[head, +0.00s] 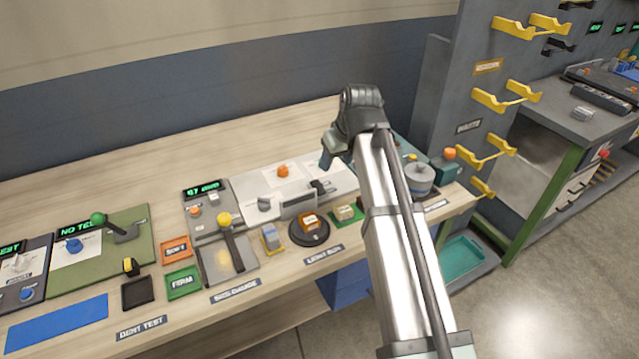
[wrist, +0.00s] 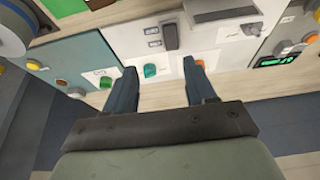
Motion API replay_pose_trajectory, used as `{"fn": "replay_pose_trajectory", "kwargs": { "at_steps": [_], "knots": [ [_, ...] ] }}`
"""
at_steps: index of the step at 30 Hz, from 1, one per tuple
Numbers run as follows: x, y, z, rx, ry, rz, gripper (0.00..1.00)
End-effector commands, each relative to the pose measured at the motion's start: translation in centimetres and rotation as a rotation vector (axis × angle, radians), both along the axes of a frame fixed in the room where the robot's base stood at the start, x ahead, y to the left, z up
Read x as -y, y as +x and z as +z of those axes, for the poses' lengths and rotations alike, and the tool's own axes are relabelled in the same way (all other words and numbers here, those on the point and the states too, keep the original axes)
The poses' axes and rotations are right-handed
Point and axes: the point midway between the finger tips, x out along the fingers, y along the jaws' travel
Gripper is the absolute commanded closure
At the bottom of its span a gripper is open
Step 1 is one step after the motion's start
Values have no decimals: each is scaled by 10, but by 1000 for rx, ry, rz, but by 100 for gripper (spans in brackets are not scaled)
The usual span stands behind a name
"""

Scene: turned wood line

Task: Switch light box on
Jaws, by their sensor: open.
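The light box station has a pale panel (head: 255,187) at the back of the bench, behind the "LIGHT BOX" label (head: 323,253). On it are an orange knob (head: 283,171), a grey knob (head: 264,204) and a dark switch (head: 318,186). My gripper (head: 328,158) is over the panel's right part, open and empty. In the wrist view my gripper (wrist: 159,69) has its fingers either side of the teal knob, contact unclear.
A dark round stand (head: 309,233) with an orange-brown piece is in front of the panel. A grey cylinder (head: 419,178) stands right of my arm. A yellow-knobbed lever (head: 224,219) and a green display (head: 203,189) are at left. My arm hides part of the bench.

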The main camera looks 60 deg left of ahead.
Motion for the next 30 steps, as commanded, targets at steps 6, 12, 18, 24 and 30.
{"fn": "replay_pose_trajectory", "kwargs": {
  "at_steps": [6, 12, 18, 24, 30],
  "knots": [
    [-10, -19, 5, -3, 4, 13, 45],
    [-18, -19, -15, -3, 3, 13, 45],
    [-30, -19, -45, -4, 2, 14, 45],
    [-44, -19, -76, -3, 3, 14, 45],
    [-54, -19, -102, -3, 4, 14, 45]
  ]
}}
